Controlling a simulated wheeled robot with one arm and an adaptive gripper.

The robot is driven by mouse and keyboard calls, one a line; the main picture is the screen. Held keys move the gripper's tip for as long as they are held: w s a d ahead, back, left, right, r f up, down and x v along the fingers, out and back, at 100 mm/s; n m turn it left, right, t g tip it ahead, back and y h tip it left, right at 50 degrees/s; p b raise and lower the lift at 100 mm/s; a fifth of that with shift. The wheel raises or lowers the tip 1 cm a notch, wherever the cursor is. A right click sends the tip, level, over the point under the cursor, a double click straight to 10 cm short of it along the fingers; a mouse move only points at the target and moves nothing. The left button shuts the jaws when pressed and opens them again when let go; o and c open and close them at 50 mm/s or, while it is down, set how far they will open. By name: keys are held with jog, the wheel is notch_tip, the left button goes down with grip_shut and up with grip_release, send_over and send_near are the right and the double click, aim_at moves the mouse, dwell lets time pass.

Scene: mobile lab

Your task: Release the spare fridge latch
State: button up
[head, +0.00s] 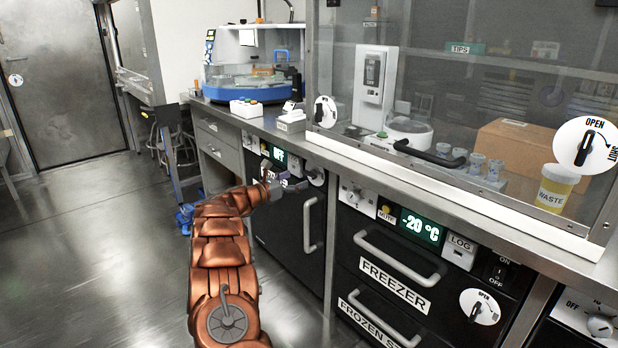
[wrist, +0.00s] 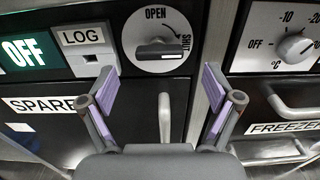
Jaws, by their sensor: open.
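The spare fridge latch (wrist: 157,42) is a round white dial with a dark bar knob, marked OPEN at the top and SHUT at the right. Its bar lies level, towards SHUT. In the head view the latch (head: 316,177) is at the fridge's upper right, partly behind my gripper. My gripper (wrist: 160,92) is open and empty, its purple-lined fingers apart on either side below the dial, not touching it as far as I can see. In the head view my gripper (head: 288,182) is in front of the panel. The spare fridge door (head: 285,228) looks closed.
The spare fridge handle (wrist: 165,118) is a vertical bar below the latch. An OFF display (wrist: 22,52) and LOG box (wrist: 88,50) are to the left. The freezer (head: 385,268), with its own latch (head: 480,306), is to the right. The floor (head: 95,230) at left is clear.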

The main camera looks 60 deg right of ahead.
aim_at(307, 175)
jog(key=shift+x, duration=3.15)
jog(key=shift+c, duration=0.2)
jog(key=c, duration=1.1)
